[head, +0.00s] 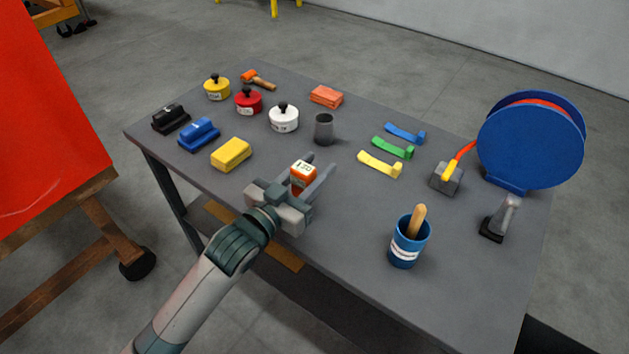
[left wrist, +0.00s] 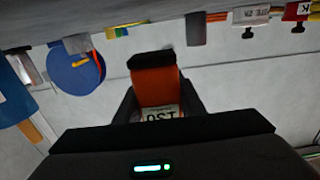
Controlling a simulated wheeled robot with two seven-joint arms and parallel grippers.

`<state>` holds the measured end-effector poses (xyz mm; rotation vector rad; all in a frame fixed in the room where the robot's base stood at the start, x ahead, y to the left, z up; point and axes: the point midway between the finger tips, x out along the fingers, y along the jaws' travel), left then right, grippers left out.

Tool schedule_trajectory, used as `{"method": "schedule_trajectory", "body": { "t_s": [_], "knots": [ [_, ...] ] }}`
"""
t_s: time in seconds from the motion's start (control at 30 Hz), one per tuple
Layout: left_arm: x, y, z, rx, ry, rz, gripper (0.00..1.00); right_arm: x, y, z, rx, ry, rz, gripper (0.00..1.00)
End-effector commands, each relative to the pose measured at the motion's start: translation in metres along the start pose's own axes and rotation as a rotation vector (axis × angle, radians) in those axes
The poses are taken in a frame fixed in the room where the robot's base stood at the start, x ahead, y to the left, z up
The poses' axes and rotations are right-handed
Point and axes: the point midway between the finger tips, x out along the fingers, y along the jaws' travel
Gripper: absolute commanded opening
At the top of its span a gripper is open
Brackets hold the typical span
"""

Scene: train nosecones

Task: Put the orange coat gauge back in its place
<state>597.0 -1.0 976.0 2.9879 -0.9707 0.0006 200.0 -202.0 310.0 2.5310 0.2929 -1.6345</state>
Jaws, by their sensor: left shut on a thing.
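My left gripper (head: 308,182) is shut on the orange coat gauge (head: 302,173), a small orange block with a white label and a dark end. The gripper appears to hold it above the front of the grey table. In the left wrist view the gauge (left wrist: 157,86) sits between the two dark fingers (left wrist: 157,108), its label towards the camera. A dark grey cup (head: 324,130) stands on the table beyond the gauge, apart from it; it also shows in the left wrist view (left wrist: 196,30). No marked place for the gauge can be made out. My right gripper is not in view.
Yellow, red and white (head: 284,118) pots stand back left, near black, blue and yellow (head: 231,155) blocks. Coloured strips (head: 393,149), a blue reel (head: 530,145) and a blue can (head: 409,243) stand right.

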Motion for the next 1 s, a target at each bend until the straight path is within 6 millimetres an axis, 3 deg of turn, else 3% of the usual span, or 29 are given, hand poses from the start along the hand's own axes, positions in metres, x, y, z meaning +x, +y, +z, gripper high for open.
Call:
{"method": "schedule_trajectory", "body": {
  "t_s": [0.27,0.5,0.63,0.93,0.97,1.0],
  "knots": [
    [0.000,0.001,0.012,-0.002,-0.003,0.000,0.06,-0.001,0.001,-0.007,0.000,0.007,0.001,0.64],
    [-0.001,0.001,0.038,0.000,-0.002,0.000,0.06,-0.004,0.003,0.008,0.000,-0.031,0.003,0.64],
    [-0.001,0.001,0.040,0.000,0.000,0.000,0.06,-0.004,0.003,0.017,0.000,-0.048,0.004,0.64],
    [-0.001,0.001,0.043,0.000,0.000,0.000,0.06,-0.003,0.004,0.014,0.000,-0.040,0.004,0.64],
    [-0.001,0.001,0.043,0.000,-0.001,0.000,0.38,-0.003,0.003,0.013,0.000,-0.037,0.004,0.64],
    [-0.001,0.001,0.043,0.000,-0.001,0.000,0.48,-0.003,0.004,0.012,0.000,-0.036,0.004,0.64]
  ]
}}
